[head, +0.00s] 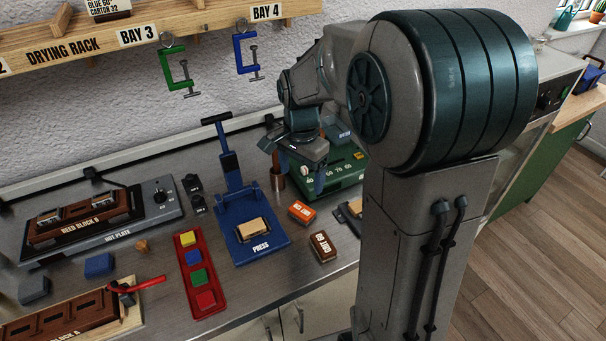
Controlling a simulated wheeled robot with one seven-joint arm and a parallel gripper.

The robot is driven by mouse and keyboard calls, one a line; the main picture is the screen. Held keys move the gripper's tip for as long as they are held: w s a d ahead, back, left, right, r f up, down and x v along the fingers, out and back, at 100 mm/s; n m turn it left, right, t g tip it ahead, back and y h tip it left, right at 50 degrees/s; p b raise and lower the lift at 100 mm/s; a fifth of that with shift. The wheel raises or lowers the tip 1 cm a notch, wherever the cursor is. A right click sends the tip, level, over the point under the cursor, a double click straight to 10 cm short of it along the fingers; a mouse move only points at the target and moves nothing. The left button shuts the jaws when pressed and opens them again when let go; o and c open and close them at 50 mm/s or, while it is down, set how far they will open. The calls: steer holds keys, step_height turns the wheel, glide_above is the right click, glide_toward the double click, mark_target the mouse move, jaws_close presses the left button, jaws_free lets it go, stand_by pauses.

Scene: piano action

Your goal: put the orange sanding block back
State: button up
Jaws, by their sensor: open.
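I cannot tell which spot is the block's own place.
The blue press (262,248) holds a tan block. A brown labelled block (323,247) lies in front of the orange one. A red tray (203,308) holds coloured blocks. My arm hides the bench's right side.

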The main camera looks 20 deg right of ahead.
steer(key=s+r+n+t, duration=0.3)
steer(key=s+n, duration=0.8)
steer(key=s, duration=0.6)
steer(key=shift+r, duration=0.5)
